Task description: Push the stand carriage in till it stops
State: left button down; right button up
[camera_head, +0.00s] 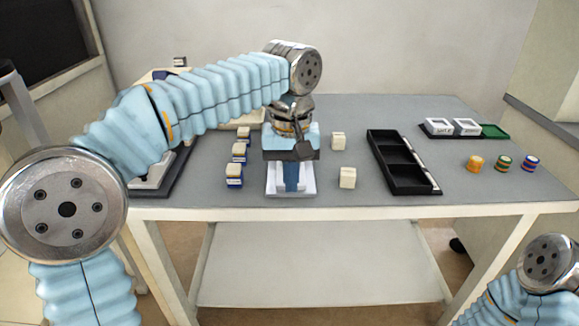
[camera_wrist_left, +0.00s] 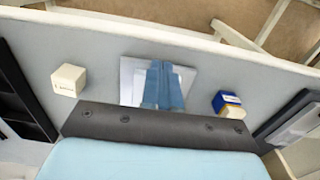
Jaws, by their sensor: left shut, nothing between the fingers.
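A white, flat, plate-like piece (camera_head: 272,188), which may be the stand carriage, lies on the grey table near its front edge. My left gripper (camera_head: 292,187) points down over it, its blue fingers shut and empty. In the left wrist view, the white piece (camera_wrist_left: 128,82) shows behind and around the two blue fingers (camera_wrist_left: 162,68), which lie close together. I cannot tell whether the fingertips touch it. The gripper and arm hide what lies behind the plate. My right arm shows at the bottom right corner, but its gripper is out of view.
Cream blocks (camera_head: 347,177) stand right of the gripper, blue-based blocks (camera_head: 234,176) left of it. A black compartment tray (camera_head: 412,185) lies farther right. Coloured round pieces (camera_head: 503,163) and a green tray (camera_head: 495,131) are at the far right. A dark-based device (camera_head: 182,172) stands left, partly behind my arm.

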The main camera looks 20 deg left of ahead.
pick_arm(q)
jog(key=shift+s+f, duration=0.15)
jog(key=shift+f, duration=0.5)
jog(key=shift+s+d+b, duration=0.2)
jog(key=shift+s+b, duration=0.1)
jog(key=shift+s, duration=0.25)
jog(key=shift+s+r, duration=0.2)
jog(key=shift+s, duration=0.05)
jog(key=shift+d+r, duration=0.1)
notch_tip(320, 180, up, 3)
jog(key=p, duration=0.3)
jog(key=shift+r, duration=0.15)
notch_tip(320, 180, up, 6)
jog(key=p, duration=0.4)
